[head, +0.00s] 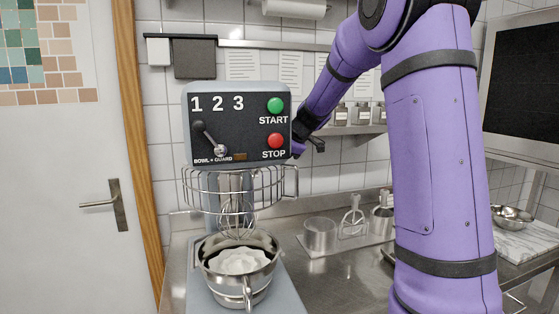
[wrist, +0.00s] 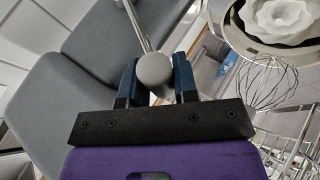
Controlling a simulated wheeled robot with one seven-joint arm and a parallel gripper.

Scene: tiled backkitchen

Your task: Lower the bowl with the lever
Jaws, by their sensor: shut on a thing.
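The mixer (head: 238,105) stands left of centre in the head view. Its steel bowl (head: 227,287) holds something white (head: 238,261) and sits below the wire whisk (head: 237,219), whose tip shows near the rim. The bowl also shows at the top right of the wrist view (wrist: 240,38). The lever's grey ball knob (wrist: 154,69) and thin rod (wrist: 136,25) show in the wrist view. My gripper (wrist: 155,76) is shut on the knob, one finger on each side. In the head view my gripper (head: 308,143) is at the mixer's right side; its fingertips and the lever are hidden there.
The wire guard (head: 235,185) rings the whisk, beside my gripper. The steel counter (head: 330,275) carries a tray with a metal pot (head: 320,234) and attachments (head: 352,217). A wall shelf with jars (head: 362,114) is behind my arm. A door (head: 75,200) is left.

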